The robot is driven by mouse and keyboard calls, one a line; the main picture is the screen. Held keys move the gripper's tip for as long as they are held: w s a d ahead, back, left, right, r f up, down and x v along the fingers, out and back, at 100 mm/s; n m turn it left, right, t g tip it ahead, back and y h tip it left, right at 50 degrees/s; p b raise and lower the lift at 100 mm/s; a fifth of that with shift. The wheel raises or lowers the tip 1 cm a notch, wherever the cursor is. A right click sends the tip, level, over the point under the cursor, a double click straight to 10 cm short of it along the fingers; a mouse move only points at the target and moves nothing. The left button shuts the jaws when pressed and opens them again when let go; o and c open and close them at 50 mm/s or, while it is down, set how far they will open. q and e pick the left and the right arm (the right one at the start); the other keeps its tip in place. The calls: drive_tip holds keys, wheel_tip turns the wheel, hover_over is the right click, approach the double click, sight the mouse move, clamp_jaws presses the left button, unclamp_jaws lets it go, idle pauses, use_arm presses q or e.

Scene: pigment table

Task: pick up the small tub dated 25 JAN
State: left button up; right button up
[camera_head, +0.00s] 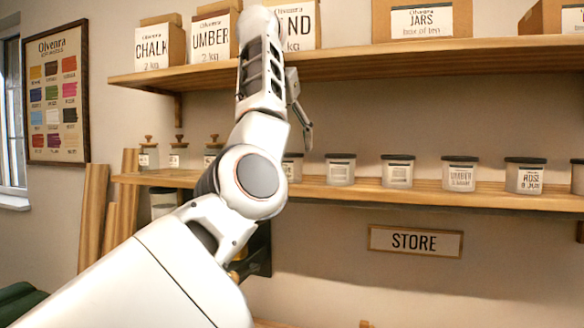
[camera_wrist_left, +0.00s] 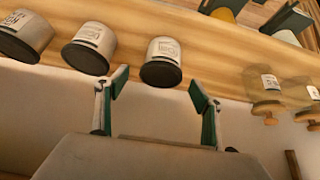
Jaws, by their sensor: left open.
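Several small tubs with dark lids and white labels stand in a row on the lower shelf. One tub (camera_head: 292,167) is partly hidden behind my left arm; others are a tub (camera_head: 340,170), a tub (camera_head: 398,171), a tub (camera_head: 460,174) and a tub (camera_head: 525,177). I cannot read the date 25 JAN on any of them. My left gripper (camera_head: 300,112) is above the lower shelf, at the end of the raised arm. In the left wrist view the gripper (camera_wrist_left: 157,86) is open and empty, with a tub (camera_wrist_left: 161,63) showing between its fingertips, apart from them.
The upper shelf (camera_head: 350,64) holds boxes, including a CHALK box (camera_head: 158,48) and a JARS box (camera_head: 420,20). Glass jars with wooden knobs (camera_head: 179,155) stand left of the tubs. A STORE sign (camera_head: 414,241) hangs below. Free room lies between the shelves.

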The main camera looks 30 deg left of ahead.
use_arm(q)
drive_tip(key=x, duration=0.6)
drive_tip(key=shift+s+a+f, duration=0.1)
drive_tip(key=shift+a+f, duration=0.05)
drive_tip(key=shift+f, duration=0.4)
drive_tip(key=c, duration=1.3)
